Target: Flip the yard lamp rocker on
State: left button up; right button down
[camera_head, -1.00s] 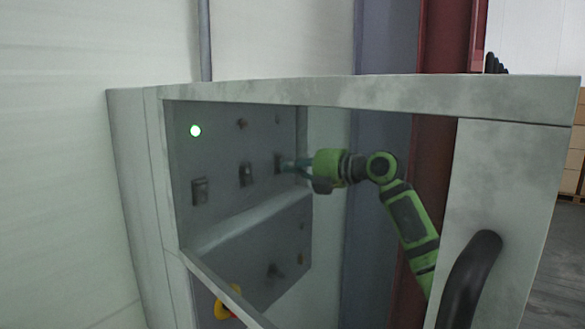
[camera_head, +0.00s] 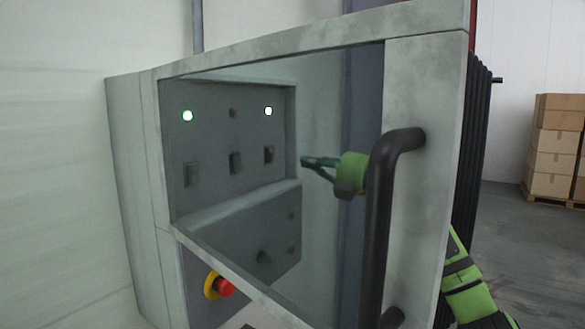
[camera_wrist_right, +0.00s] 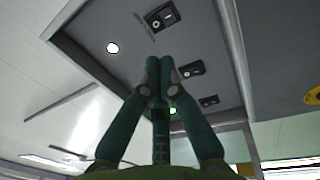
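The switch panel (camera_head: 215,140) is recessed in a grey cabinet and has three dark rockers in a row. They are a left rocker (camera_head: 191,174), a middle rocker (camera_head: 236,163) and a right rocker (camera_head: 268,155). Above the right rocker a white lamp (camera_head: 268,111) is lit; above the left one a green lamp (camera_head: 187,116) is lit. My right gripper (camera_head: 306,162) is just right of the panel, apart from the right rocker. In the right wrist view its fingertips (camera_wrist_right: 153,67) are together and empty, with the nearest rocker (camera_wrist_right: 162,17) beyond them. My left gripper is out of view.
A framed cabinet front with a black bar handle (camera_head: 380,220) stands before my right arm and partly hides it. A red and yellow emergency button (camera_head: 219,286) is below the panel. Stacked boxes (camera_head: 556,145) on a pallet stand far right, with clear floor before them.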

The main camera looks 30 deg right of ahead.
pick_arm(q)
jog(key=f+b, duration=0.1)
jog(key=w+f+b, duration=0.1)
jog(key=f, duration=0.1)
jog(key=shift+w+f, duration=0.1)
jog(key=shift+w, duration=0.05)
pick_arm(e)
jog(key=s, duration=0.1)
jog(key=s+d+f, duration=0.1)
jog(key=s+d, duration=0.1)
jog(key=s, duration=0.1)
jog(key=shift+d+f, duration=0.2)
jog(key=shift+f, duration=0.1)
